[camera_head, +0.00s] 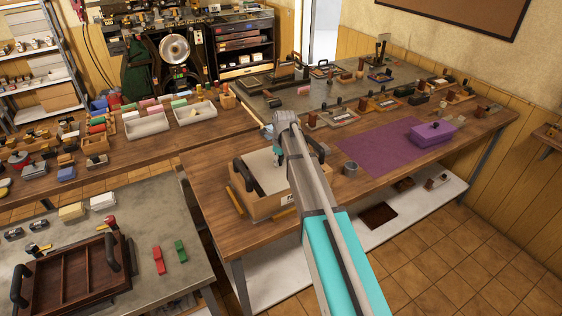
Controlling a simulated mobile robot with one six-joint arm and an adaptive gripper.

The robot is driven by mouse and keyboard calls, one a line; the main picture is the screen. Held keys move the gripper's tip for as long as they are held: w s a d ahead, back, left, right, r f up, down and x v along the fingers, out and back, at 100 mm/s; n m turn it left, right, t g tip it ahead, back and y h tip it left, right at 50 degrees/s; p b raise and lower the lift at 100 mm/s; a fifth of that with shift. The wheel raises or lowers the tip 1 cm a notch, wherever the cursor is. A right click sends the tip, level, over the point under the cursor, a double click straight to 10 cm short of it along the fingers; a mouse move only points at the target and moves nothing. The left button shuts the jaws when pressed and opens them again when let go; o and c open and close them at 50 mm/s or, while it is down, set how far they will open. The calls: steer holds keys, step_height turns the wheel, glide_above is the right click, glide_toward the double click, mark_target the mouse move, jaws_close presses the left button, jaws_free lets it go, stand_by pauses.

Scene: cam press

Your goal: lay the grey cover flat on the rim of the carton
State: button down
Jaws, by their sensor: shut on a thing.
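The carton (283,205) is a tan box with a printed label on its front, standing on the wooden table in the middle of the view. A pale grey flat panel, which looks like the grey cover (262,183), shows at the carton's top, inside the outline of its rim. My gripper (279,158) is over the carton and shut on the cover; its fingertips are small and partly hidden by my arm. My arm also hides the carton's right part. I cannot tell whether the cover touches the rim or is level.
Dark curved handles (243,174) stand at the carton's sides. A grey cylinder (350,169) stands to its right, near a purple mat (385,155) with a purple box (431,133). Small blocks and tools line the table's back. A divided wooden tray (70,276) is at lower left.

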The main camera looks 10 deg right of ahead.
stand_by(0.3)
steer(key=shift+c, duration=0.5)
jaws_free()
